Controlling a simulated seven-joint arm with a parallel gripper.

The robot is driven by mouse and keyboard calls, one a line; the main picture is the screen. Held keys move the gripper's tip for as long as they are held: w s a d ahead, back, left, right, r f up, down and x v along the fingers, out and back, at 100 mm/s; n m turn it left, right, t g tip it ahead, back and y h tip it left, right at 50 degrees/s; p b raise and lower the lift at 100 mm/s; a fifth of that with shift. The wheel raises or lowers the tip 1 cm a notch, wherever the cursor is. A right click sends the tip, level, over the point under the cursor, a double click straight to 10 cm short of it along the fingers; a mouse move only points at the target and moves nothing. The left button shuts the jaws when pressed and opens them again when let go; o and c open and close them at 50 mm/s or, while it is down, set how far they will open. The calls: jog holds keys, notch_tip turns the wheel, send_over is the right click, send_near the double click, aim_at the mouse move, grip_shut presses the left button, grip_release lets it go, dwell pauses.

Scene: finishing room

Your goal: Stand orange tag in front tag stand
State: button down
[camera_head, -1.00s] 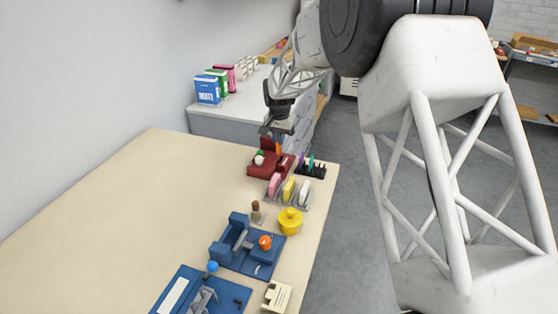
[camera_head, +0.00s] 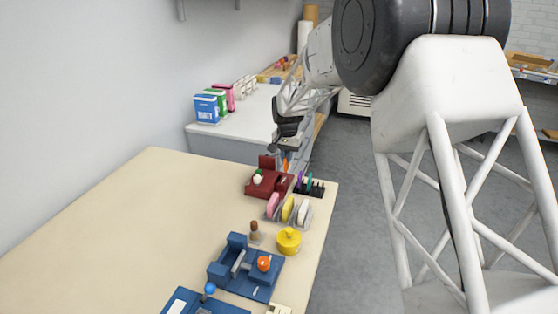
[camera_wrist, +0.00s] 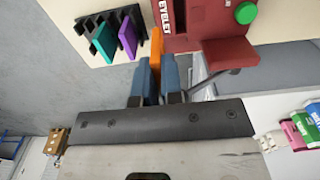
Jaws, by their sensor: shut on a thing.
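My gripper (camera_head: 286,152) is shut on the orange tag (camera_head: 285,164), which hangs below the fingers above the far end of the table. In the wrist view the orange tag (camera_wrist: 156,42) shows between the blue fingers (camera_wrist: 155,72). The black tag stand (camera_head: 318,190) is at the table's right edge, to the right of and below the held tag. It holds a purple tag (camera_wrist: 127,36) and a teal tag (camera_wrist: 103,44) upright, with bare slots beside them. The tag is apart from the stand.
The red eyelet press (camera_head: 262,186) with a green button (camera_wrist: 246,12) stands just left of the stand. A grey rack (camera_head: 303,224) with pink, yellow and white pieces, a yellow pot (camera_head: 289,241) and a blue fixture (camera_head: 232,275) stand nearer. The table's left side is clear.

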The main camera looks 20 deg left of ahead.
jog(key=w+d, duration=0.1)
jog(key=d, duration=1.1)
jog(key=shift+d+f, duration=0.2)
jog(key=shift+f, duration=0.05)
jog(key=shift+w+f, duration=0.1)
jog(key=shift+f, duration=2.85)
jog(key=shift+f, duration=0.6)
jog(key=c, duration=1.5)
grip_release()
jog(key=shift+c, duration=0.2)
jog(key=shift+r, duration=0.1)
notch_tip(320, 180, up, 11)
